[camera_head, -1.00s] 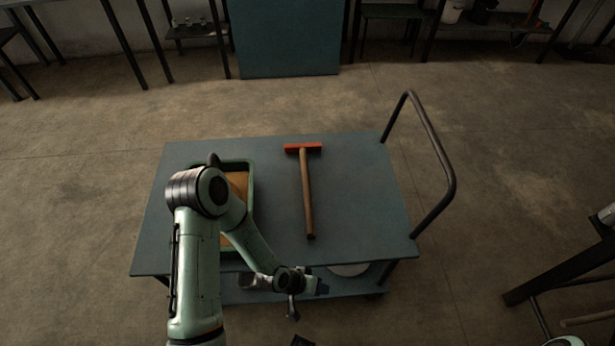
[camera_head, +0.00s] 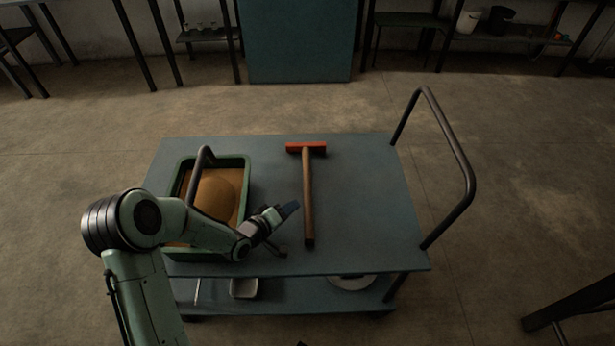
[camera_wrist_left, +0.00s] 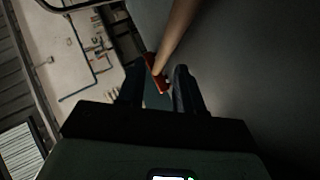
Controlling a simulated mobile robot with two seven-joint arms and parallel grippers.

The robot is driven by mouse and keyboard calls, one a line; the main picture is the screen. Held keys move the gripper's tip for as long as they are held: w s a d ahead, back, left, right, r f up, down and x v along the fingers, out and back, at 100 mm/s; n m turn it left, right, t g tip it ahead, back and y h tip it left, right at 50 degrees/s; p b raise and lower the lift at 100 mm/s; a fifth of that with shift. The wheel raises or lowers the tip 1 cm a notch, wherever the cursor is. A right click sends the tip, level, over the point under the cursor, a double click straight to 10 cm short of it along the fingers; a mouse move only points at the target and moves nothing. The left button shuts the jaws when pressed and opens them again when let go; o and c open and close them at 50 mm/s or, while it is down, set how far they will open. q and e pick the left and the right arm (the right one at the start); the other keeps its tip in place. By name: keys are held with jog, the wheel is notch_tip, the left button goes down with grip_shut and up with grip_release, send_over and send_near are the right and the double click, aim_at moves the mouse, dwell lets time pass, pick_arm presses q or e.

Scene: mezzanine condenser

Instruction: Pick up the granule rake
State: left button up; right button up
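The granule rake lies flat on the blue-grey cart top (camera_head: 360,200). Its red head (camera_head: 306,148) is toward the far edge and its wooden handle (camera_head: 308,205) runs toward the near edge. My left gripper (camera_head: 286,228) is left of the handle's near part, apart from it in the head view. In the left wrist view the gripper (camera_wrist_left: 157,76) is open and empty, its dark fingers apart. Beyond the fingertips the red head (camera_wrist_left: 155,72) and the wooden handle (camera_wrist_left: 178,32) show.
A green tray (camera_head: 248,162) of brown granules stands left of the rake, partly behind my left arm. A dark bar handle (camera_head: 470,180) rises at the cart's right end. The cart top right of the rake is clear. A lower shelf (camera_head: 300,290) holds a pan.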

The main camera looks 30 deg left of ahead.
aim_at(305, 203)
pick_arm(q)
notch_tip(305, 203, down, 2)
jog(key=b+x, duration=0.2)
jog(key=x, duration=0.5)
jog(key=shift+w+d, duration=0.1)
jog(key=shift+w, duration=0.15)
pick_arm(e)
jog(key=shift+t+h, duration=0.3)
jog(key=shift+t, duration=0.4)
jog(key=w+f, duration=0.1)
jog(key=w+d+f, duration=0.2)
jog(key=w, duration=0.1)
jog(key=shift+f, duration=0.1)
pick_arm(q)
grip_shut()
